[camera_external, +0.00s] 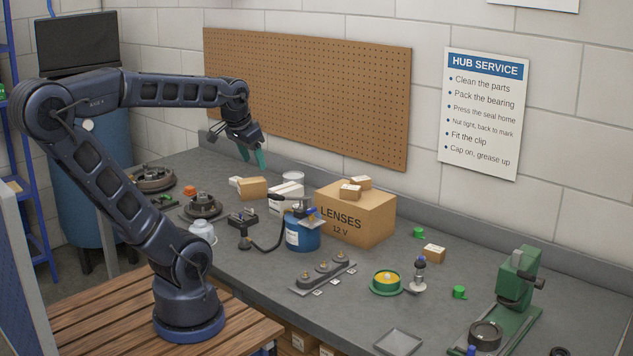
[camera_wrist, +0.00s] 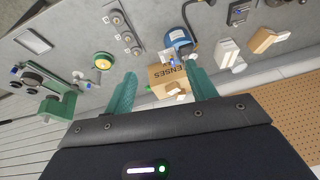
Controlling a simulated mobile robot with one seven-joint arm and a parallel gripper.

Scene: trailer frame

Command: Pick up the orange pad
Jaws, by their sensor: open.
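A small orange piece (camera_external: 190,190), which looks like the orange pad, lies on the grey bench between two dark hub parts at the far left. It is too small to make out its shape, and I do not see it in the wrist view. My gripper (camera_external: 253,158) hangs high above the back of the bench, to the right of the orange piece and apart from it. Its green fingers are spread with nothing between them; they also show in the wrist view (camera_wrist: 161,74), with the bench far beyond.
A dark hub (camera_external: 203,207) and a larger hub (camera_external: 153,180) flank the orange piece. A LENSES box (camera_external: 362,222), a blue can (camera_external: 302,237) and small cartons (camera_external: 253,188) stand mid-bench. A green press (camera_external: 515,290) is at right. A pegboard (camera_external: 310,90) hangs behind.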

